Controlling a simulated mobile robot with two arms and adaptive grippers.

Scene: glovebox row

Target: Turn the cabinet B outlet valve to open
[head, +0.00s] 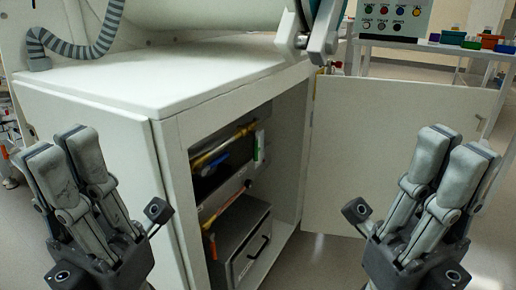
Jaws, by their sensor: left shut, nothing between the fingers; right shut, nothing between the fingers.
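A white cabinet (165,85) stands in the middle of the head view, with its compartment open; I cannot read a label naming it cabinet B. Inside, a yellow pipe (226,145) runs across the upper part, with a blue handle (214,166) just below it. Lower down is a slanted orange-brown pipe or bar (226,207). I cannot tell which part is the outlet valve or its setting. My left gripper (64,150) is shut and empty, raised at the left before the cabinet's side. My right gripper (450,158) is shut and empty, before the open door.
The cabinet door (390,150) is swung wide open to the right. A grey box (245,245) with a black handle fills the lower compartment. A ribbed hose (75,48) is above the cabinet top. A control panel (393,18) and a shelf with coloured bins (488,42) stand behind.

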